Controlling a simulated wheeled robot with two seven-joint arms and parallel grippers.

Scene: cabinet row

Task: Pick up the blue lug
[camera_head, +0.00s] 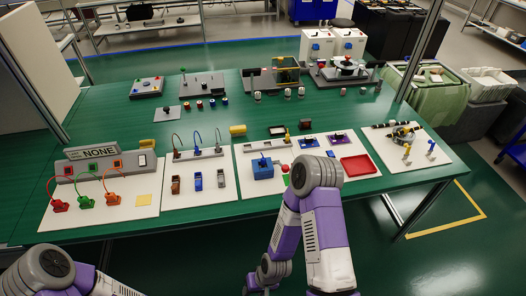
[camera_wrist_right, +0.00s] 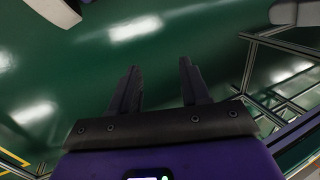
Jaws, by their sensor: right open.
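A small blue piece (camera_head: 198,181), which looks like the blue lug, lies on a white board between a brown piece (camera_head: 175,185) and a grey piece (camera_head: 221,178). A strip with looped wires (camera_head: 198,153) stands behind them. In the head view my right arm folds down in front of the table, apart from the blue piece. My left arm shows at the bottom left; its gripper is out of view.
Red, green and orange plugs with cables (camera_head: 87,202) lie on the left board. A blue box (camera_head: 262,168) and a red tray (camera_head: 358,166) sit right of the lugs. Green tabletop behind the boards is partly free.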

